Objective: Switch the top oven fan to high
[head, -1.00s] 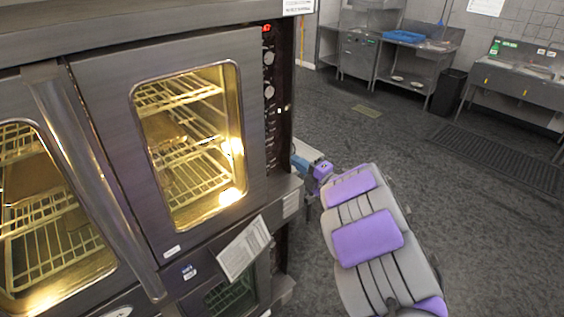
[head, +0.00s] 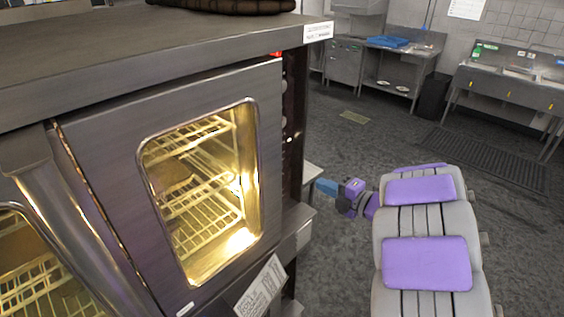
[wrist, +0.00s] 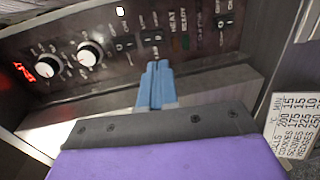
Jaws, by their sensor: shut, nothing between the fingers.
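The top oven (head: 100,110) stands on the left in the head view, its lit window showing wire racks. Its control panel (head: 290,110) is seen edge-on there. In the wrist view the dark panel (wrist: 105,62) shows a red display, two white knobs (wrist: 90,53) and several small black rocker switches (wrist: 151,37) with labels, one reading HEAT. I cannot tell which switch is the fan's. My gripper (wrist: 157,68) has blue fingers closed together and empty, pointing at the panel just below the switches; contact is not clear. In the head view my gripper (head: 326,187) is right of the oven's edge.
A ledge (wrist: 200,85) runs below the panel. A printed temperature card (wrist: 292,125) is at the right in the wrist view. Steel counters (head: 400,65) and a sink unit (head: 510,85) stand at the back.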

